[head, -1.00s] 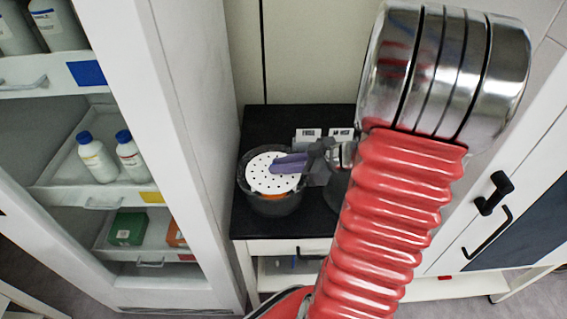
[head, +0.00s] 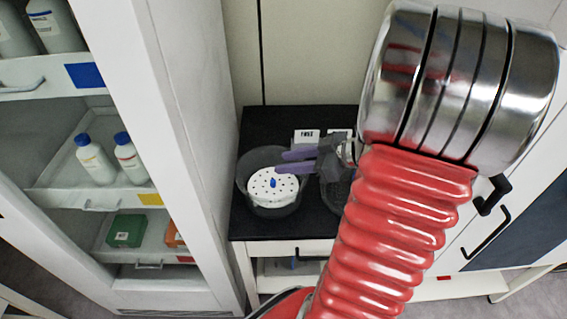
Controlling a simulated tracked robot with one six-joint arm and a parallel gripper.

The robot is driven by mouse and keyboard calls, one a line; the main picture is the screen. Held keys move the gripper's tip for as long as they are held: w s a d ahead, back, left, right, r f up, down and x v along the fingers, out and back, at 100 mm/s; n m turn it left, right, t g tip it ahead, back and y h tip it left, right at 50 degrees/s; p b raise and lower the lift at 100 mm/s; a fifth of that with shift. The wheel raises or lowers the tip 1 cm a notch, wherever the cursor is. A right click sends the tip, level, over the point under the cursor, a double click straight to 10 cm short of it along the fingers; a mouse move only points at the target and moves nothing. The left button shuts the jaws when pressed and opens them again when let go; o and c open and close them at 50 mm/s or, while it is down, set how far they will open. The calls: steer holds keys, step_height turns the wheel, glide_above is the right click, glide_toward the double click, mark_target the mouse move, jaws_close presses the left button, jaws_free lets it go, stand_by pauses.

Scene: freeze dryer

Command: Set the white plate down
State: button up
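The white plate (head: 262,194) is round, with small holes and a blue knob (head: 273,183) at its middle. It lies inside a dark, see-through round bowl (head: 252,163) on the black-topped table, below the bowl's rim, and looks about level. My gripper (head: 279,162) has two purple fingers, spread apart with nothing between them. They are over the bowl's right part, above and to the right of the knob, and look clear of the plate. What is under the plate is hidden.
A second dark round vessel (head: 337,192) stands right of the bowl, partly behind my arm. White labels (head: 306,136) stand behind. The black tabletop (head: 270,125) is clear behind the bowl. An open white cabinet (head: 190,120) with bottles (head: 95,160) rises at left.

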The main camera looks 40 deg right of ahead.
steer(key=v, duration=0.9)
steer(key=shift+w, duration=0.1)
stand_by(0.5)
steer(key=a+r+m+g+h, duration=0.2)
steer(key=a+m+h, duration=0.1)
steer(key=a, duration=0.9)
steer(key=s+a+r+m+g+h, duration=0.1)
steer(key=a+r+m+g+h, duration=0.2)
steer(key=a, duration=1)
steer(key=shift+s+a, duration=0.3)
steer(key=shift+a, duration=0.05)
